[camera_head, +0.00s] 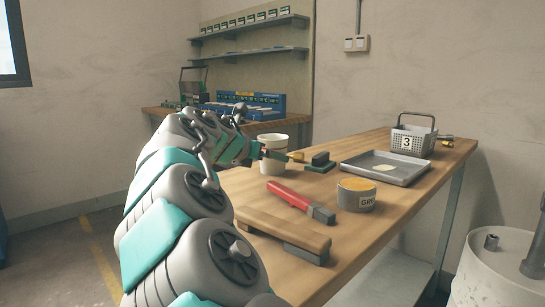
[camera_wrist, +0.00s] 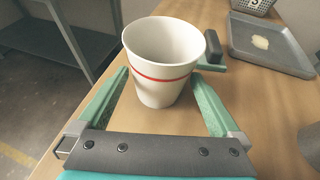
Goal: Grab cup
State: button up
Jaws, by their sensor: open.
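A white cup (camera_wrist: 160,62) with a red stripe stands upright on the wooden table, directly ahead of my gripper in the wrist view. In the head view the cup (camera_head: 272,143) shows behind the end of my arm, partly covered by it. My gripper (camera_wrist: 160,98) is open, with one green finger to the left and one to the right of the cup's lower part. The cup lies partly between the fingertips; I cannot tell whether either finger touches it.
On the table (camera_head: 432,166) are a grey tray (camera_head: 355,163), a basket marked 3 (camera_head: 408,140), a tin (camera_head: 356,196), a red-handled tool (camera_head: 290,194) and a wooden-backed brush (camera_head: 280,232). A dark-handled tool (camera_wrist: 213,47) lies close right of the cup. A white drum (camera_head: 490,270) stands at right.

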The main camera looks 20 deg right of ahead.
jog(key=shift+x, duration=1.6)
jog(key=shift+r, duration=0.1)
jog(key=c, duration=1)
jog(key=shift+r, duration=0.15)
